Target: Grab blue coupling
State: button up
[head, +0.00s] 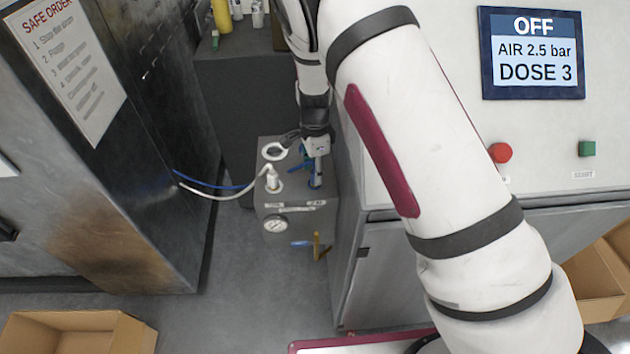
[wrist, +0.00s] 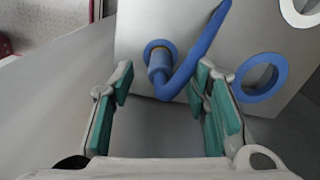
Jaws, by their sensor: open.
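The blue coupling (wrist: 160,66) sits in a round port on the face of a grey box, with a blue arm-like piece angling up and right from it. It lies ahead of my gripper (wrist: 164,80), between the lines of the two fingers. The fingers are spread, with green pads, and nothing is held between them. In the head view my gripper (head: 316,148) is over the top of the grey box (head: 262,208). A blue part (head: 315,181) shows just below the fingers, partly hidden. Whether the fingers touch the coupling cannot be told.
A blue ring (wrist: 262,77) is beside the coupling. A white fitting (head: 272,180) with a white hose stands left on the box, near a white ring (head: 274,151). A gauge (head: 276,224) and a yellow-handled valve (head: 319,247) are on the front. A machine cabinet (head: 385,275) stands close right.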

jog(key=shift+f, duration=1.4)
jog(key=shift+c, duration=0.3)
grip_shut()
